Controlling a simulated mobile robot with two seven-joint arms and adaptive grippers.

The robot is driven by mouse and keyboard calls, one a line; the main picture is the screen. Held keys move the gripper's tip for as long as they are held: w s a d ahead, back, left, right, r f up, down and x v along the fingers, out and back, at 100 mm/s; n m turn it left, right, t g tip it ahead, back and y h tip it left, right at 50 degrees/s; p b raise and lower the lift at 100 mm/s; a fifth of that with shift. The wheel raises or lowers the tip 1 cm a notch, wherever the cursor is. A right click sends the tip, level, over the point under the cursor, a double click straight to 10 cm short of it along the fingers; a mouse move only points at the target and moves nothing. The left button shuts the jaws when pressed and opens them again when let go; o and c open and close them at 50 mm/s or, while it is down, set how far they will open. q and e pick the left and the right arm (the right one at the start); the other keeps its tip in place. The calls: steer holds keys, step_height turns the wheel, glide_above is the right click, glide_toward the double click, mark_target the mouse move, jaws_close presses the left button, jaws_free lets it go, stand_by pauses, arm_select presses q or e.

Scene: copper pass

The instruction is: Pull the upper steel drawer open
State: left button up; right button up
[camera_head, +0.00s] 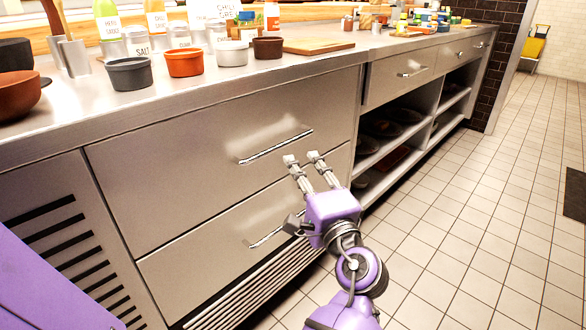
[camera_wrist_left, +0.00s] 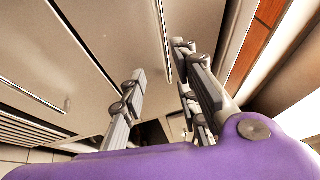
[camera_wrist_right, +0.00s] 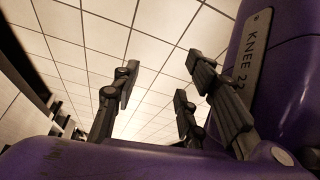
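The upper steel drawer (camera_head: 190,140) is a wide brushed panel under the counter. It looks shut, its front flush with the cabinet.
The lower drawer (camera_head: 215,240) has its own handle (camera_head: 277,235), partly behind my left gripper. Ramekins, including an orange one (camera_head: 184,63), and bottles stand on the counter (camera_head: 150,98). Open shelves (camera_head: 400,140) are to the right.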

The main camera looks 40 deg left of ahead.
mark_target(286, 148)
arm_select(q)
steer(key=shift+g+y, duration=0.3)
steer(key=shift+g, duration=0.2)
steer(key=x, duration=0.8)
steer(key=shift+s+a+r+b, duration=0.1)
steer(key=shift+s+r+b, duration=0.2)
steer(key=shift+s+b, duration=0.1)
arm_select(e)
steer(key=shift+s+f, duration=0.3)
steer(key=shift+f, duration=0.05)
arm_select(q)
steer(key=shift+c, duration=0.4)
arm_select(e)
steer(key=shift+w, duration=0.1)
arm_select(q)
jaws_close()
